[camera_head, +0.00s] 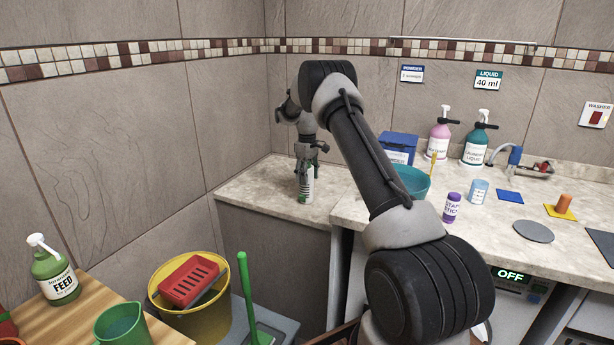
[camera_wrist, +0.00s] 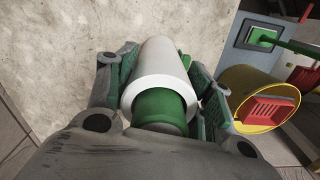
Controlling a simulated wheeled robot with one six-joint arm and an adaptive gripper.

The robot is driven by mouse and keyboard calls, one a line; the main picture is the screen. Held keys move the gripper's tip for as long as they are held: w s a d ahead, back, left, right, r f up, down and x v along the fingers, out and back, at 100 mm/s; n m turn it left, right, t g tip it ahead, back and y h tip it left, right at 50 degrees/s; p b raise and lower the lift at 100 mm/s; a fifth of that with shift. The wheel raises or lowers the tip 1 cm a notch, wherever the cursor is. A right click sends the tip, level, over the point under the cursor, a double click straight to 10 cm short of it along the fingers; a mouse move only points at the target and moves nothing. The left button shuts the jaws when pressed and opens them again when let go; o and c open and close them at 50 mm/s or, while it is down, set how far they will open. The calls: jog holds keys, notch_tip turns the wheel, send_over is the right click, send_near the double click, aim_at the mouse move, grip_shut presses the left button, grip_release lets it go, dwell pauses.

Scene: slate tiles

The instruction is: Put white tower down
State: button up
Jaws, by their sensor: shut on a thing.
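The white tower appears as a white cylinder with green parts (camera_head: 306,190), upright over the left counter near the corner. My gripper (camera_head: 307,167) is shut on its upper part from above. In the wrist view the white body (camera_wrist: 160,68) and a green, narrower end (camera_wrist: 160,108) sit between the two green-padded fingers of my gripper (camera_wrist: 158,75). The cylinder's lower end appears at the counter surface, but I cannot tell whether it touches. The fingers hide part of its sides.
The left counter (camera_head: 258,190) is bare around the cylinder. A teal bowl (camera_head: 414,181), blue box (camera_head: 398,146), purple bottle (camera_head: 452,208) and pump bottles stand on the right counter. A yellow bucket (camera_head: 208,325) with a red basket (camera_head: 190,281) is below, beside a green handle (camera_head: 246,290).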

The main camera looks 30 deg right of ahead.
jog(key=o, duration=1.4)
jog(key=shift+f, duration=0.1)
